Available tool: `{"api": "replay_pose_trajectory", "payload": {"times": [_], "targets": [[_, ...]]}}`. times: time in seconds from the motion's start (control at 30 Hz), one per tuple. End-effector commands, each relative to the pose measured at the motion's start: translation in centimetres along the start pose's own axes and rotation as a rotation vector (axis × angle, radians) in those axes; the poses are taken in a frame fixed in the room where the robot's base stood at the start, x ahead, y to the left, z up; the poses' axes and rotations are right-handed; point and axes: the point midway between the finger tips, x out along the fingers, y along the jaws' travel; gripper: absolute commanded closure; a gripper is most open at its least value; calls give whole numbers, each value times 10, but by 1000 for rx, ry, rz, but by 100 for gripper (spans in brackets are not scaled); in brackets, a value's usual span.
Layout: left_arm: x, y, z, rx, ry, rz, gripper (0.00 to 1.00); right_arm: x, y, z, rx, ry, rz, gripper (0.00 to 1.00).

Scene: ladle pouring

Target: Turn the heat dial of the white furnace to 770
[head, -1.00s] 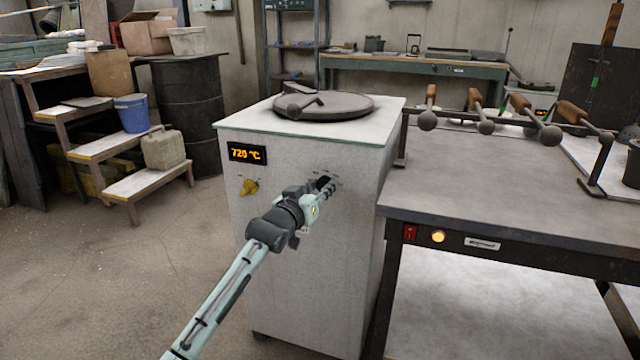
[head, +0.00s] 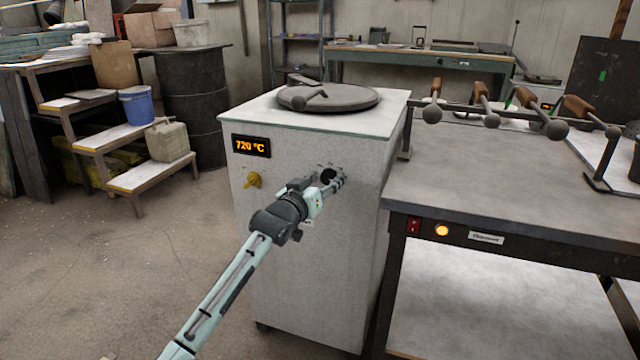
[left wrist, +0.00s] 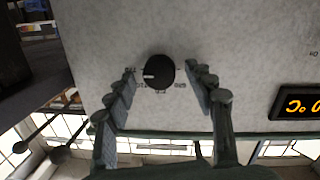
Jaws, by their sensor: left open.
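The white furnace (head: 290,260) stands in the middle of the head view with a round dark lid (head: 335,97) on top. Its display (head: 250,146) reads 720 °C in orange. A black round heat dial (head: 328,176) sits on the front face, partly behind my gripper. In the left wrist view the dial (left wrist: 159,71) has a white pointer mark and printed numbers around it, too small to read surely. My left gripper (head: 336,184) is open in front of the dial. In the left wrist view its fingers (left wrist: 160,85) are spread on either side of the dial, apart from it.
A dark-topped table (head: 470,190) with a rack of wooden-handled ladles (head: 490,118) adjoins at the right. Steps (head: 135,178) and a black barrel (head: 190,100) stand at the left; the floor between is clear.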

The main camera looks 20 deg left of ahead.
Motion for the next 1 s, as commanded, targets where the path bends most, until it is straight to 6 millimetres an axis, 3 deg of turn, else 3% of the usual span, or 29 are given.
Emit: {"api": "replay_pose_trajectory", "payload": {"times": [0.17, 0.4, 0.6, 1.0], "targets": [[-22, 0, 2, 1, -1, 0, 46, 0, 0, 0, 0, 0, 0, 55], [-74, -1, 1, 2, -1, -1, 46, 0, 0, 0, 0, 0, 1, 55], [-106, -1, 1, 1, -1, -1, 46, 0, 0, 0, 0, -1, 1, 55], [-119, 0, 0, 1, 0, -1, 46, 0, 0, 0, 1, -1, 1, 55]]}}
